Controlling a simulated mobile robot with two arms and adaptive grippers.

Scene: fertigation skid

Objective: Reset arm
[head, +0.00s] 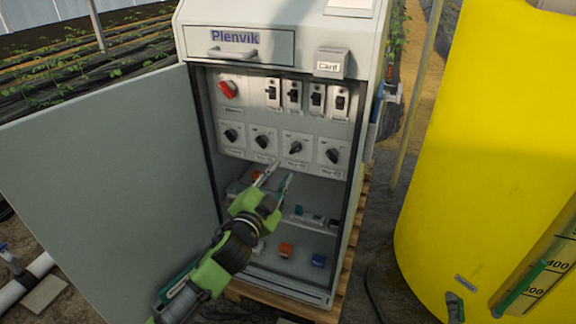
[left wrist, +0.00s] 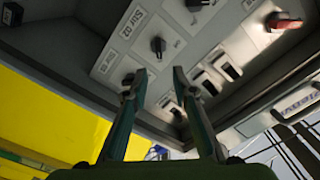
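My left gripper (head: 278,177) reaches into the open control cabinet (head: 285,47) from below left. Its two fingers are apart with nothing between them, just below the lower row of dial knobs. In the left wrist view the gripper (left wrist: 160,74) is also open. A black knob (left wrist: 158,45) shows just beyond its fingertips, with a visible gap. The knob row includes a dial (head: 295,147) at the third place. Above it are a red rotary switch (head: 228,89) and several black toggle breakers (head: 316,99). My right gripper is not in view.
The cabinet door (head: 110,180) stands wide open at left. Orange (head: 286,249) and blue (head: 318,260) parts sit on the cabinet floor. A grey card box (head: 331,63) juts out at the top right. A large yellow tank (head: 490,150) stands at right.

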